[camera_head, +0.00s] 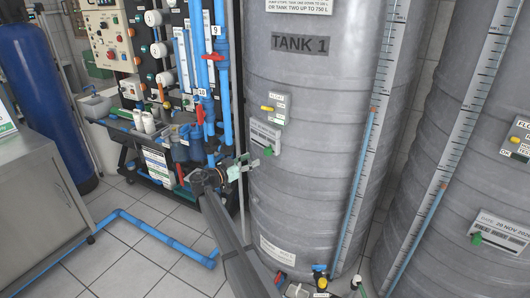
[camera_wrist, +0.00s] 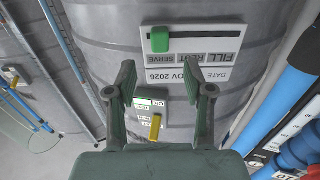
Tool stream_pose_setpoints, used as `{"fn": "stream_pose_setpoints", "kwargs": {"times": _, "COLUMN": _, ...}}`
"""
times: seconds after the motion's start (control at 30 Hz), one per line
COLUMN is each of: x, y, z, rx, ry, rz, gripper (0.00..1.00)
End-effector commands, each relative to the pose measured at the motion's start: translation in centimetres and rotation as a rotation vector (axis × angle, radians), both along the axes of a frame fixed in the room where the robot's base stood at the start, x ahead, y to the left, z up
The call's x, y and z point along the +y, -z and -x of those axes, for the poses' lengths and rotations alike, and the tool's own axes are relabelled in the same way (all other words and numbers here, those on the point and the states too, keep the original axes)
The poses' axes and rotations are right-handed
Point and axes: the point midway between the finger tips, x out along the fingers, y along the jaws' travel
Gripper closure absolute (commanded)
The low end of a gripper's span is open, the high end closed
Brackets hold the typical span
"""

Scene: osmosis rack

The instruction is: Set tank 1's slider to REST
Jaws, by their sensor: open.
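Tank 1 (camera_head: 300,75) is a grey ribbed tank with a TANK 1 label. Its slider plate (camera_head: 264,134) has a green knob (camera_head: 268,151) at the lower right. In the wrist view the plate (camera_wrist: 215,65) is upside down, and the green knob (camera_wrist: 160,42) is at the left end of the slot, by SERVE. REST is mid-row and FILL at the right. My gripper (camera_head: 240,166) is just left of the plate in the head view. In the wrist view my gripper (camera_wrist: 163,80) is open and empty, its fingers pointing toward the plate, apart from the knob.
A panel with a yellow knob (camera_head: 267,108) is above the slider plate; that yellow knob (camera_wrist: 155,127) shows between my fingers in the wrist view. Blue pipes and a pump rack (camera_head: 185,140) stand left. A second tank (camera_head: 465,170) with a similar slider stands right.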

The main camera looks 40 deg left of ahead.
Motion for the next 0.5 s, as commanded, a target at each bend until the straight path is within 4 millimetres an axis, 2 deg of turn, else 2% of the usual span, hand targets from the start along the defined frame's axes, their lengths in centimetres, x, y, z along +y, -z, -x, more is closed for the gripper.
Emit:
{"fn": "stream_pose_setpoints", "kwargs": {"times": 0.03, "x": -0.1, "y": -0.2, "z": -1.2, "rx": 0.000, "ry": 0.003, "rz": 0.001, "gripper": 0.48}}
{"fn": "stream_pose_setpoints", "kwargs": {"times": 0.2, "x": -0.6, "y": -0.1, "z": -4.4, "rx": 0.000, "ry": 0.002, "rz": 0.002, "gripper": 0.48}}
{"fn": "stream_pose_setpoints", "kwargs": {"times": 0.4, "x": -1.0, "y": 0.0, "z": -7.0, "rx": 0.000, "ry": 0.001, "rz": 0.002, "gripper": 0.48}}
{"fn": "stream_pose_setpoints", "kwargs": {"times": 0.5, "x": -1.1, "y": 0.0, "z": -7.8, "rx": 0.000, "ry": 0.001, "rz": 0.002, "gripper": 0.48}}
